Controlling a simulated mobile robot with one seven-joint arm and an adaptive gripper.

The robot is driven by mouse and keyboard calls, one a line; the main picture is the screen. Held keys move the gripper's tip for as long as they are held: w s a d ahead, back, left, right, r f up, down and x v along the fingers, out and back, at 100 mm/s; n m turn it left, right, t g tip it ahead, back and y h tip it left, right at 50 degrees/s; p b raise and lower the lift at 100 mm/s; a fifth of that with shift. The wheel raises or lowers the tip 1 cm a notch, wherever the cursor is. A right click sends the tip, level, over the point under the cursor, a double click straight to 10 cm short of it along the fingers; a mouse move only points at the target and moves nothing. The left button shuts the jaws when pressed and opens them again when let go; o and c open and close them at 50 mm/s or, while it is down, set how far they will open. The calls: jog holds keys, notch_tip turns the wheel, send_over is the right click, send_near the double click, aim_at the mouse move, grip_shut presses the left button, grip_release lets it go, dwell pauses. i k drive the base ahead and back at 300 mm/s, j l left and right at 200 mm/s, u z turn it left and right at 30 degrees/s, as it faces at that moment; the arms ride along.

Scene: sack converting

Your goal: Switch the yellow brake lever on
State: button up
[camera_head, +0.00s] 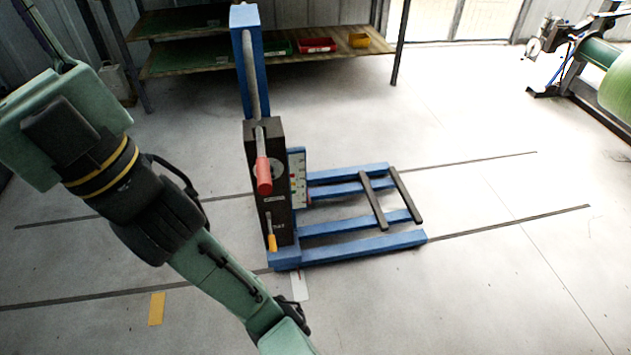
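The yellow brake lever (272,241) is a small handle low on the front of a dark upright box (264,215). It hangs downward from its pivot, close to the blue base. My green and black arm reaches from the left down to the bottom edge of the picture, left of and nearer than the box. My gripper does not show, so its opening and its distance to the yellow lever cannot be seen.
The box stands on a blue frame (365,244) with a blue post (246,70) and two dark crossbars. A green roll machine (600,52) stands far right. Floor around the frame is mostly clear.

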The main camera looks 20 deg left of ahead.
aim_at(271, 238)
jog(key=u, duration=0.9)
